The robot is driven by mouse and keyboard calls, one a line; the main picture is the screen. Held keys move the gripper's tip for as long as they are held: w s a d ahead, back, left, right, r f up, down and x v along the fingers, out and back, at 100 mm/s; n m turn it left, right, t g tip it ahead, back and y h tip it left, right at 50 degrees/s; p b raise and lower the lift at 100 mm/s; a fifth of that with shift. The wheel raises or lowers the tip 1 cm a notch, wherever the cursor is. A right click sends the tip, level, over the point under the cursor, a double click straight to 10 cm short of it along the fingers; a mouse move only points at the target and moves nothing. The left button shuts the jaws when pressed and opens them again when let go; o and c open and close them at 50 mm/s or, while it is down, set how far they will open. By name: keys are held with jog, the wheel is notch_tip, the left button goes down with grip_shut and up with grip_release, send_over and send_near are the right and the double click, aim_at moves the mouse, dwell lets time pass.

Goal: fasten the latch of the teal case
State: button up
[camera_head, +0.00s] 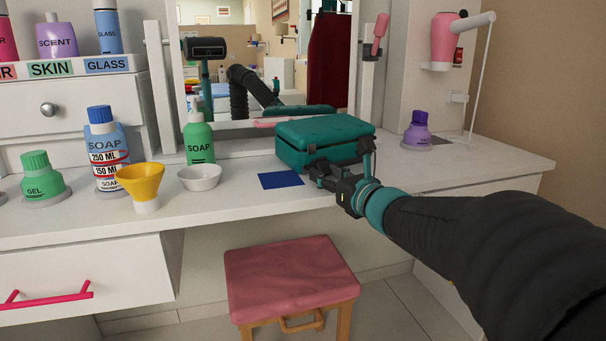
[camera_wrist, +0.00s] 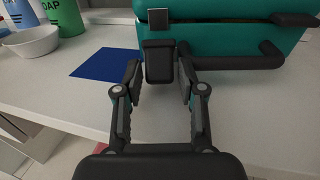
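The teal case (camera_head: 325,135) stands on the white dressing table with its lid down. In the wrist view its front (camera_wrist: 215,40) fills the top. A black latch flap (camera_wrist: 159,62) hangs low on the front, below a small dark square plate (camera_wrist: 159,20) near the lid seam; flap and plate look apart. A black handle (camera_wrist: 240,60) juts out to the right. My gripper (camera_wrist: 160,78) is open, one finger on each side of the flap, with narrow gaps visible. In the head view my gripper (camera_head: 341,181) is at the case's front and hides the latch.
A blue square (camera_head: 280,180) lies flat left of the case. A white bowl (camera_head: 199,177), green soap bottle (camera_head: 200,143) and yellow funnel (camera_head: 141,183) stand further left. A purple bottle (camera_head: 417,131) stands to the right. A pink stool (camera_head: 290,278) is in front, below the tabletop.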

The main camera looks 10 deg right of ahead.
aim_at(323, 164)
grip_shut()
jog(key=shift+r+p, duration=0.15)
jog(key=shift+p, duration=0.25)
jog(key=r+g+p, duration=0.1)
jog(key=p, duration=0.4)
jog(key=shift+r+g+h, duration=0.25)
jog(key=shift+g+h, duration=0.05)
jog(key=p, duration=0.2)
jog(key=g+p, duration=0.1)
jog(key=p, duration=0.1)
jog(key=shift+w+a+r+g+h, duration=0.1)
jog(key=shift+w+r+g+h, duration=0.05)
jog(key=shift+r+g+h, duration=0.15)
jog(key=shift+w+a+r+g+h+p, duration=0.1)
jog(key=shift+w+r+g+h+p, duration=0.15)
jog(key=shift+g, duration=0.3)
jog(key=shift+g+h+p, duration=0.15)
jog(key=shift+g+p, duration=0.2)
jog(key=shift+g, duration=0.2)
jog(key=shift+w+a+r+g+h, duration=0.1)
jog(key=shift+w+r+g+h, duration=0.15)
jog(key=shift+g, duration=0.3)
jog(key=shift+w+a+r+g+h, duration=0.1)
jog(key=shift+r+g+h, duration=0.15)
jog(key=shift+g, duration=0.3)
jog(key=shift+r+g, duration=0.1)
jog(key=shift+g, duration=0.2)
